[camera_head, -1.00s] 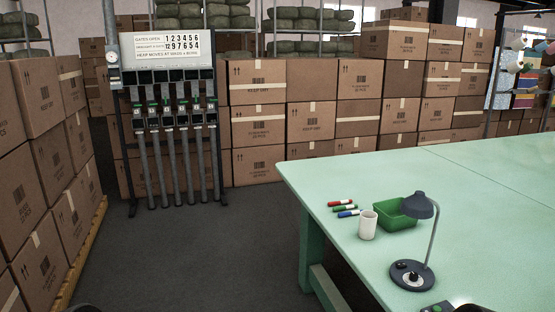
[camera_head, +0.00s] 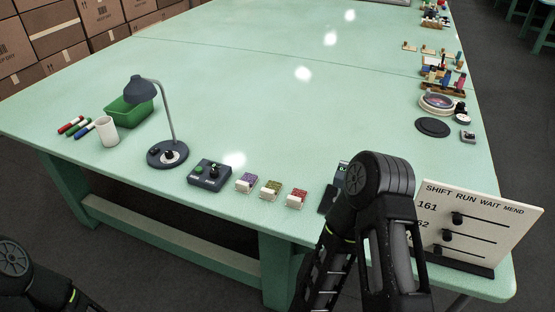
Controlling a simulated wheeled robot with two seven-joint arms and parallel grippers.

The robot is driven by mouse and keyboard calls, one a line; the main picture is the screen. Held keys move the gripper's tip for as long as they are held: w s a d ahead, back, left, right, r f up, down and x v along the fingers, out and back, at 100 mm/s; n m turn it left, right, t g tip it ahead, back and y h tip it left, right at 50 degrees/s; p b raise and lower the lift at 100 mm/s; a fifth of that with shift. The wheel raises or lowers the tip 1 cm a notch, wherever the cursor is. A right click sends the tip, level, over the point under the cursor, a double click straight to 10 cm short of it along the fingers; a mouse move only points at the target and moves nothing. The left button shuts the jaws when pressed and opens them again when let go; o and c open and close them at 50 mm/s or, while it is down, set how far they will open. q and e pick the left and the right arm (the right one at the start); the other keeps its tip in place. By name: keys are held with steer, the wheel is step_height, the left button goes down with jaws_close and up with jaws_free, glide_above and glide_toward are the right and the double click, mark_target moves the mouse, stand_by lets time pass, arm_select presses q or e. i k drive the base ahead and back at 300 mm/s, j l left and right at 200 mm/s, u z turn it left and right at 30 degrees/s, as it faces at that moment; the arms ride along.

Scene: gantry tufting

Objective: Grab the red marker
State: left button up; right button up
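The red marker (camera_head: 71,124) lies on the green table at the left, beside a green marker (camera_head: 76,128) and a blue marker (camera_head: 84,132). All three lie close together, left of a white cup (camera_head: 107,131). Parts of my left arm show at the lower left and of my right arm at the lower middle right. Neither gripper's fingertips show in the head view. Nothing touches the red marker.
The pale green table (camera_head: 265,115) has a green bin (camera_head: 130,112), a desk lamp (camera_head: 167,152), a control box (camera_head: 209,174) and small card holders (camera_head: 270,189). A sign board (camera_head: 480,225) stands at the front right. The table's middle is clear.

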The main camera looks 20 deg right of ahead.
mark_target(66, 127)
steer(key=z, duration=0.15)
steer(key=i+j+u, duration=0.25)
steer(key=i, duration=0.15)
steer(key=i+j+u, duration=0.15)
steer(key=i+u, duration=0.4)
steer(key=i, duration=0.25)
steer(key=i+j, duration=0.1)
steer(key=j, duration=0.2)
steer(key=i+j, duration=0.1)
steer(key=j, duration=0.2)
steer(key=i+j, duration=0.15)
steer(key=j, duration=0.15)
steer(key=i+j+z, duration=0.1)
steer(key=i+j, duration=1.15)
steer(key=j, duration=0.2)
steer(key=z, duration=0.05)
